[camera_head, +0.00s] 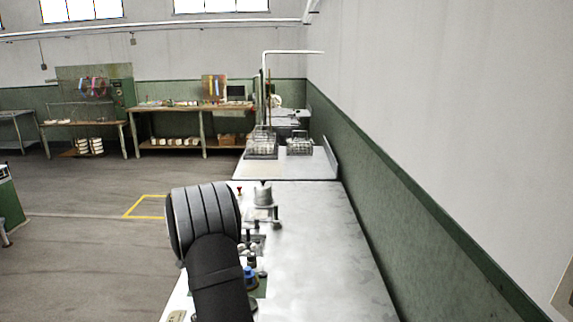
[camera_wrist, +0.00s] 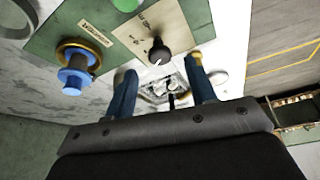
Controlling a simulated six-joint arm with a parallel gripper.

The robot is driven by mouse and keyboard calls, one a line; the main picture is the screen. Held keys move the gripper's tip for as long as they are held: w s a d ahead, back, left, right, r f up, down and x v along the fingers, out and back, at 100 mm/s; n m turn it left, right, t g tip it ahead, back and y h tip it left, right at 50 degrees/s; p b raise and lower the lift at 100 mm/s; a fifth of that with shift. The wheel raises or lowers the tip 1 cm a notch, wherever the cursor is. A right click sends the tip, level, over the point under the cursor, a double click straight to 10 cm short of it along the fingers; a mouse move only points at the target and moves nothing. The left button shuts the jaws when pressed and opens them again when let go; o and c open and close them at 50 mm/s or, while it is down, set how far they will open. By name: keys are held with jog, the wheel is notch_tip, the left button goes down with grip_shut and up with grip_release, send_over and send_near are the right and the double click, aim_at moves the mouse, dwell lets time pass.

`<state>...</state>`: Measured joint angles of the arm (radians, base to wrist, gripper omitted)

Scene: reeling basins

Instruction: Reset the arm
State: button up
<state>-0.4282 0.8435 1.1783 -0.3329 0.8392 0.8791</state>
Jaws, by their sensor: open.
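My arm (camera_head: 215,260) shows in the head view as a dark grey, ribbed shape at the lower left of the worktop; it hides part of what lies behind it. My gripper (camera_wrist: 165,70) shows in the wrist view with its two blue-grey fingers apart and nothing between them. Beyond the fingers is a panel with a black knob (camera_wrist: 159,52). A blue knob on a brass ring (camera_wrist: 75,75) sits on the green panel to the left of the fingers.
The grey worktop (camera_head: 320,260) is largely clear on its right side, along the green and white wall (camera_head: 420,210). A metal fitting (camera_head: 264,200) stands on it beyond my arm. Wire baskets (camera_head: 299,146) stand farther back. Open floor (camera_head: 80,260) lies to the left.

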jog(key=x, duration=0.3)
jog(key=shift+w+f, duration=0.1)
jog(key=shift+f, duration=0.3)
jog(key=shift+d+r+n, duration=0.15)
jog(key=shift+r+n, duration=0.1)
jog(key=shift+n, duration=0.35)
jog(key=shift+d+n+y, duration=0.1)
jog(key=shift+n+y, duration=1)
jog(key=shift+n, duration=1.1)
jog(key=shift+w+d+n+g+y, duration=0.1)
jog(key=shift+n+g+y, duration=0.3)
jog(key=shift+n, duration=1.2)
jog(key=shift+d+n+g+y, duration=0.1)
jog(key=shift+n+y, duration=0.6)
jog(key=shift+n, duration=0.9)
jog(key=shift+v, duration=1.05)
